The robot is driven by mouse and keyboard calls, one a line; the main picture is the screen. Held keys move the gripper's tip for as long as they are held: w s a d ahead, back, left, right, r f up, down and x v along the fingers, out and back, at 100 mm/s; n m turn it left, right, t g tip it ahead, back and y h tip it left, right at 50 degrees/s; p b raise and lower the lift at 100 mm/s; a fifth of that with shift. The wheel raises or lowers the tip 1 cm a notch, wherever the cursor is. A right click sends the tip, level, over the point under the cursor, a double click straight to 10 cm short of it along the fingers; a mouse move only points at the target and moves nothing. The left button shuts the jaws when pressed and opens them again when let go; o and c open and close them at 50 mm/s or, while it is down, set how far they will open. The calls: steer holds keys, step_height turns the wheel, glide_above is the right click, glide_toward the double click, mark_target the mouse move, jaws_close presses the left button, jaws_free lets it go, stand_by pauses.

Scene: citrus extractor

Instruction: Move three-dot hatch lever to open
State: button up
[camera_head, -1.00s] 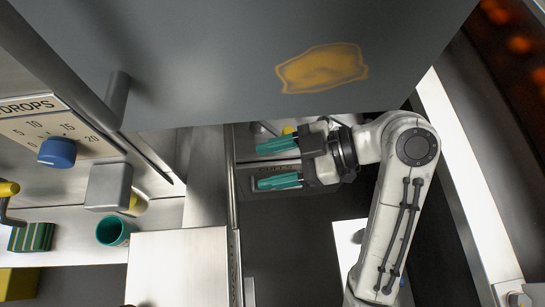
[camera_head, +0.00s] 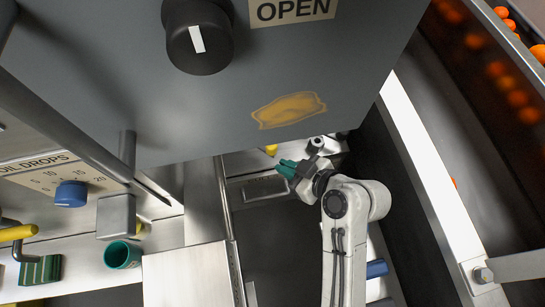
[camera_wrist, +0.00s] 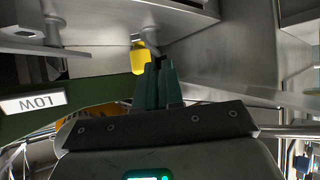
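A yellow grip, perhaps part of a lever, shows partly in the head view (camera_head: 271,150), just below the grey panel's edge. A yellow grip on a metal rod also hangs ahead of the fingertips in the wrist view (camera_wrist: 139,58). No three-dot mark is readable, so I cannot tell whether this is the three-dot hatch lever. My gripper (camera_head: 286,169) is below and right of the yellow grip in the head view. Its teal fingers are together in the wrist view (camera_wrist: 158,87), with nothing visible between them.
A large grey panel (camera_head: 200,110) with a black knob (camera_head: 197,38) and an OPEN label (camera_head: 292,10) overhangs the workspace. A blue knob (camera_head: 71,194), teal cup (camera_head: 122,255) and another yellow handle (camera_head: 18,233) are at left.

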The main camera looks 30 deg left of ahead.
steer(key=w+d+t+h+p, duration=0.1)
steer(key=d+t, duration=0.1)
steer(key=d+f+m+t+h+p, duration=0.1)
steer(key=d, duration=0.2)
steer(key=w+d+f+t+h+p, duration=0.1)
steer(key=d+t, duration=0.1)
steer(key=d, duration=0.1)
steer(key=shift+w+d+f+m+t, duration=0.2)
steer(key=shift+w+d+m+t, duration=0.05)
steer(key=shift+w+m+t, duration=0.1)
jaws_close()
steer(key=d+n+t+h, duration=0.1)
steer(key=d+n+t, duration=0.1)
steer(key=d+t, duration=0.15)
steer(key=s+a+f+n+g+y+b, duration=0.1)
steer(key=s+a+n+y+b, duration=0.55)
steer(key=s+n, duration=0.55)
steer(key=w+a+y, duration=0.1)
steer(key=w+a, duration=0.8)
steer(key=shift+w+a+p, duration=0.15)
steer(key=shift+w+p, duration=0.15)
steer(key=shift+w, duration=0.05)
steer(key=shift+f+y, duration=0.1)
steer(key=shift+y, duration=0.15)
